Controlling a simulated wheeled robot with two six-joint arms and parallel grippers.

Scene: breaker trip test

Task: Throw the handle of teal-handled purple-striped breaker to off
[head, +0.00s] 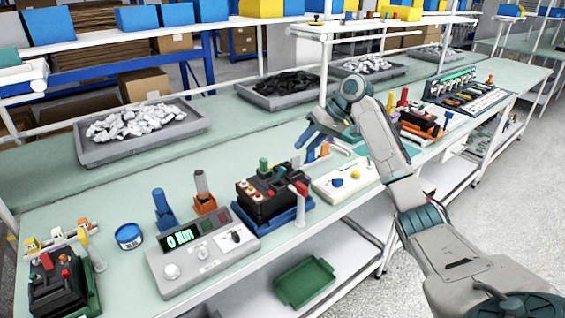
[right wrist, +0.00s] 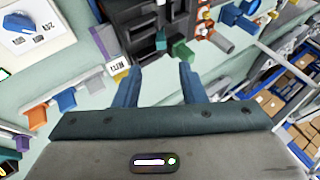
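A black breaker block (head: 262,207) with a green handle (head: 264,165) and red buttons stands on a blue base in the head view. It also shows at the top of the right wrist view (right wrist: 139,38), where a teal-green handle (right wrist: 182,52) sticks out near the fingers. I cannot make out a purple stripe, so I cannot tell whether this is the named breaker. My right gripper (head: 308,138) is above and right of this block in the head view. In the right wrist view its blue fingers (right wrist: 160,82) are apart with nothing between them. My left gripper is not visible.
A grey meter box (head: 200,258) stands in front left and a white panel with knobs (head: 345,182) on the right. Another black block (head: 57,292) is far left. A row of coloured tabs (right wrist: 50,106) lies left of the fingers. Grey trays (head: 140,150) stand behind.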

